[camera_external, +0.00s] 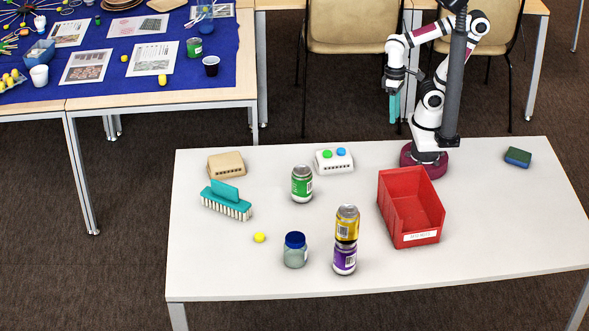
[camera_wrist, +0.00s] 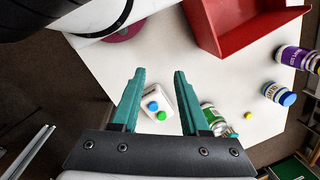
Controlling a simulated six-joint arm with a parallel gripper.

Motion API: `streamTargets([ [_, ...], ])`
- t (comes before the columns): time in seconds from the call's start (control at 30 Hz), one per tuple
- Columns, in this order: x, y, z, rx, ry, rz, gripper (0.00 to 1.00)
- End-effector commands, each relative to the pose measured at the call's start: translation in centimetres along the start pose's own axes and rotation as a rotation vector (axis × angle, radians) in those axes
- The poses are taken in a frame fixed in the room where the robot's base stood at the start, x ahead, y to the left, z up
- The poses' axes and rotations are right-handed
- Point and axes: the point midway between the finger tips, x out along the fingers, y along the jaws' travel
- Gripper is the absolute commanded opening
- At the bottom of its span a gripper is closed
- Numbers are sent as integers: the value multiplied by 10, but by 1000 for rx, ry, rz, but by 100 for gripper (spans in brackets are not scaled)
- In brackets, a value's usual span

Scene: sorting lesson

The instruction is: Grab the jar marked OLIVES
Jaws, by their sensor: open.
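Several jars stand on the white table. One has a green label (camera_external: 302,185), one a blue lid and pale body (camera_external: 295,252), and a yellow one (camera_external: 347,222) is stacked on a purple one (camera_external: 345,260). I cannot read OLIVES on any of them. In the wrist view the green jar (camera_wrist: 212,119) is just right of my fingers, and the blue-lidded jar (camera_wrist: 275,92) and purple jar (camera_wrist: 293,57) lie farther right. My gripper (camera_wrist: 160,72) is open and empty, with teal fingers. In the outside view it (camera_external: 395,107) hangs at the table's back edge, away from the jars.
A red bin (camera_external: 411,207) with a white label stands right of the jars. A white box with coloured buttons (camera_external: 334,161), a tan box (camera_external: 226,165), a teal brush (camera_external: 227,203) and a yellow ball (camera_external: 259,237) are also there. A sponge (camera_external: 517,157) lies far right. The front left is clear.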

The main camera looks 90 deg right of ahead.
Motion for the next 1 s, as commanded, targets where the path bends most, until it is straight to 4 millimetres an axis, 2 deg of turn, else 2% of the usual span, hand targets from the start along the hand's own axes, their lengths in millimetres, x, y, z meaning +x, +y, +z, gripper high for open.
streamTargets([
  [0.3, 0, 0, 0, 0, 0, 0, 45],
  [0.6, 0, 0, 0, 0, 0, 0, 99],
  [0.83, 0, -1, -2, -5, 4, 1, 100],
  [0.87, 1, -2, -7, -18, 14, 4, 100],
  [0.93, 8, -12, -34, -91, 74, 16, 100],
  [0.97, 13, -21, -52, -143, 118, 21, 100],
  [1.0, 21, -39, -81, -226, 188, 21, 100],
])
